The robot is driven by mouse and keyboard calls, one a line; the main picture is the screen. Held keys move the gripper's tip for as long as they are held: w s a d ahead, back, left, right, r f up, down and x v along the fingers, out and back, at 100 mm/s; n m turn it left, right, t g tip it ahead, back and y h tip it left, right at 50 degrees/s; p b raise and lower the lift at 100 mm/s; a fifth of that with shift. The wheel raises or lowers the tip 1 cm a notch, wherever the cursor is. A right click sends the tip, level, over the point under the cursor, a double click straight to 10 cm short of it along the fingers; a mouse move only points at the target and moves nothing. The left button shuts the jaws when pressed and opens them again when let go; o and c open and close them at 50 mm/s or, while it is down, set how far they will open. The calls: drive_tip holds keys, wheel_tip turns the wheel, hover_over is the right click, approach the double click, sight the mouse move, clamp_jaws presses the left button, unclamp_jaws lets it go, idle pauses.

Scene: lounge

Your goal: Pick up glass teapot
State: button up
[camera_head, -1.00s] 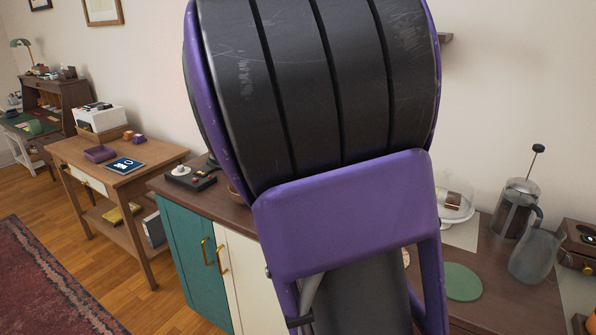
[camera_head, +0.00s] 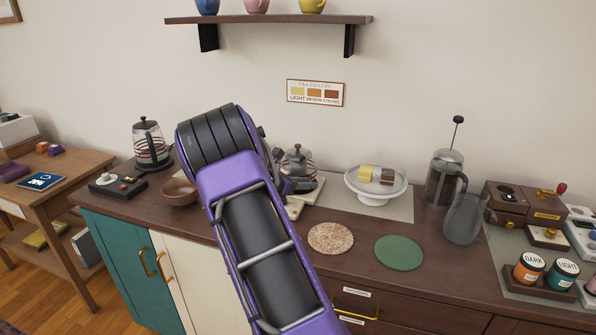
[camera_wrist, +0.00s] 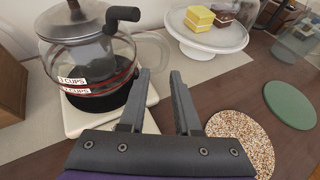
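The glass teapot (camera_wrist: 88,62) has a metal lid with a dark knob, a dark handle or spout piece at its upper right, and red bands with cup markings. It stands on a pale square board (camera_wrist: 133,122) at the left of the wrist view. In the head view the teapot (camera_head: 298,166) is on the counter behind my arm, which hides part of it.
A white cake stand (camera_head: 376,190) stands to the right, behind a speckled mat (camera_head: 331,238) and a green mat (camera_head: 399,253). A French press (camera_head: 441,180) and a glass pitcher (camera_head: 464,218) are further right.

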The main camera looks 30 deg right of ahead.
drive_tip(key=x, duration=0.3)
drive_tip(key=shift+w+d+f, duration=0.1)
drive_tip(key=shift+d, duration=0.2)
drive_tip(key=shift+r+x, duration=0.15)
drive_tip(key=shift+x, duration=1.2)
drive_tip(key=shift+r+x, duration=0.1)
drive_tip(key=shift+x, duration=1.2)
drive_tip(key=shift+d, duration=0.15)
clamp_jaws()
drive_tip(key=shift+r, duration=0.1)
